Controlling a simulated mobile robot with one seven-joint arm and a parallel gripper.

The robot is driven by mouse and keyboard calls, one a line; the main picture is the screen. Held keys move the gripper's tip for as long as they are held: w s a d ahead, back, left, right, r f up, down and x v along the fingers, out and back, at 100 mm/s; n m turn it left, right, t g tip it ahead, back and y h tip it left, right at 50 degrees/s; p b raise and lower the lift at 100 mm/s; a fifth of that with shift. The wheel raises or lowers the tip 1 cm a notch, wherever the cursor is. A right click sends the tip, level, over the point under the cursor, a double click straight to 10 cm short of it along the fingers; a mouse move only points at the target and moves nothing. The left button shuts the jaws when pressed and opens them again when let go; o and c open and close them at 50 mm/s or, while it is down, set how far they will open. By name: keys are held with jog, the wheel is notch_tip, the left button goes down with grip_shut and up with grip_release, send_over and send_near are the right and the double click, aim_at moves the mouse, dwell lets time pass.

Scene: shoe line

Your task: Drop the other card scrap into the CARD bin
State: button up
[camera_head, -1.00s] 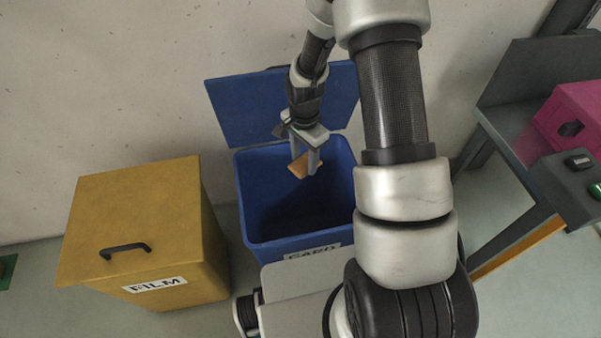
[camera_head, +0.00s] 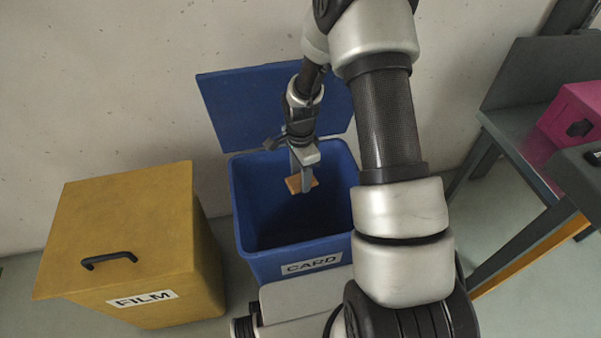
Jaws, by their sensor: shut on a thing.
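The blue CARD bin (camera_head: 246,205) stands against the wall with its lid (camera_head: 240,105) raised behind it. Its CARD label (camera_head: 311,264) faces the front. My gripper (camera_head: 303,186) points down over the bin's opening and is shut on a small brown card scrap (camera_head: 294,185). The scrap shows at the fingertips, over or just inside the mouth; its exact height against the rim is hard to tell. The bin's inside is dark and no other scrap shows there.
A yellow FILM bin (camera_head: 125,235) with a closed lid and black handle stands left of the CARD bin. At the right is a grey table (camera_head: 515,135) with a magenta box (camera_head: 575,112) on it. Bare wall is behind.

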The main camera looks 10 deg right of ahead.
jog(key=o, duration=1.1)
jog(key=shift+r, duration=0.1)
notch_tip(320, 180, up, 17)
jog(key=p, duration=0.3)
jog(key=shift+p, duration=0.3)
jog(key=shift+r, duration=0.1)
